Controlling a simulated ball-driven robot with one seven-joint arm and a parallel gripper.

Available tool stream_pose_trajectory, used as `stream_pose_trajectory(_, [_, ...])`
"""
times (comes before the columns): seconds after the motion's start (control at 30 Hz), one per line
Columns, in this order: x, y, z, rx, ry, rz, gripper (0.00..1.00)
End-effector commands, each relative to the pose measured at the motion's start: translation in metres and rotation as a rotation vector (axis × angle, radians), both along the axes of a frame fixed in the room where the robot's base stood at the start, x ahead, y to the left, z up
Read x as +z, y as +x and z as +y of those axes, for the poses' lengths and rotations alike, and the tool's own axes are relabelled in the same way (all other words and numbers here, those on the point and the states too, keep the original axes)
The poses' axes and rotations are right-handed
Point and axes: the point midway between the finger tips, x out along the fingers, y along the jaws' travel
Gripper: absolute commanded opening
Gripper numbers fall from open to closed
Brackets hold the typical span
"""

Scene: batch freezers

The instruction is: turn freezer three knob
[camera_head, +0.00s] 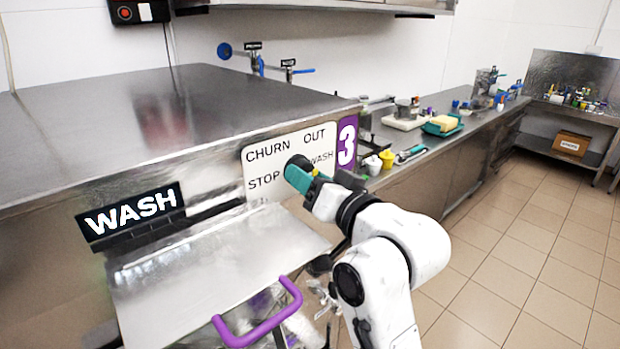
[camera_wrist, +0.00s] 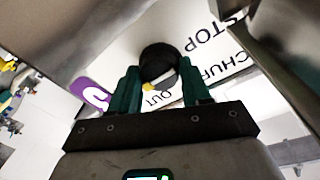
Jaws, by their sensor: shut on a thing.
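The freezer three knob is a round black knob (camera_wrist: 158,62) on a white dial plate marked CHURN, OUT, STOP and WASH (camera_head: 262,157). A purple panel with a white 3 (camera_head: 347,143) is beside the plate. My gripper (camera_head: 297,172) reaches the plate from the right, its green fingers at the knob. In the wrist view my gripper (camera_wrist: 160,88) has one green finger on each side of the knob and is shut on it. In the head view the gripper hides most of the knob.
A black WASH sign (camera_head: 130,215) is on the freezer front, left of the dial. A steel shelf (camera_head: 215,265) and a purple handle (camera_head: 262,325) are below. A counter with containers and tools (camera_head: 440,146) runs back to the right. The tiled floor at right is clear.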

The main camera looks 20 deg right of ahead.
Motion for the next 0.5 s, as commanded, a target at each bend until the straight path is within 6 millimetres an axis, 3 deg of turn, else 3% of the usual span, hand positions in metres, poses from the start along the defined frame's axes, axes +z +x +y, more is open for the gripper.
stream_pose_trajectory(0.13, [-0.0035,0.0003,-0.0004,0.000,0.000,0.008,0.17])
stream_pose_trajectory(0.17, [-0.0035,0.0003,-0.0004,0.000,0.000,0.008,0.50])
stream_pose_trajectory(0.4, [-0.0016,0.0002,-0.0002,0.000,-0.001,0.003,0.73])
stream_pose_trajectory(0.5, [-0.0011,0.0001,-0.0002,0.000,0.000,0.002,0.73])
